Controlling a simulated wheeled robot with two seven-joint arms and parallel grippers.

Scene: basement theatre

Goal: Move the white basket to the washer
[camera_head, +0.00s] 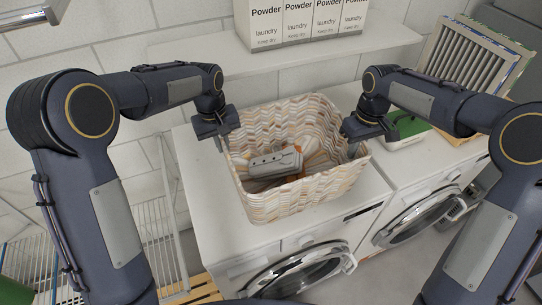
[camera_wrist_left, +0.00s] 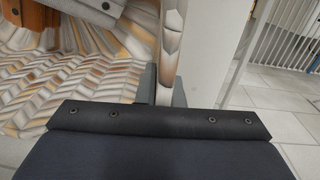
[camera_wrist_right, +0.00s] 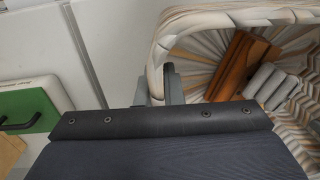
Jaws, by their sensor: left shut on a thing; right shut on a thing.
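The basket (camera_head: 268,204) is white with an orange and grey zigzag pattern. It stands on top of the left white washer (camera_head: 206,222), and a grey and orange item (camera_head: 274,163) lies inside it. My left gripper (camera_head: 222,141) is shut on the basket's left rim, which also shows between its fingers in the left wrist view (camera_wrist_left: 170,50). My right gripper (camera_head: 353,144) is shut on the right rim, seen in the right wrist view (camera_wrist_right: 163,60). I cannot tell whether the basket's base touches the washer top.
A second white machine (camera_head: 425,172) stands at the right, with a green-topped box (camera_head: 404,127) and a slatted panel (camera_head: 478,55) on it. Powder boxes (camera_head: 300,22) stand on a shelf (camera_head: 200,52) behind. A white wire rack (camera_head: 150,225) stands at left.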

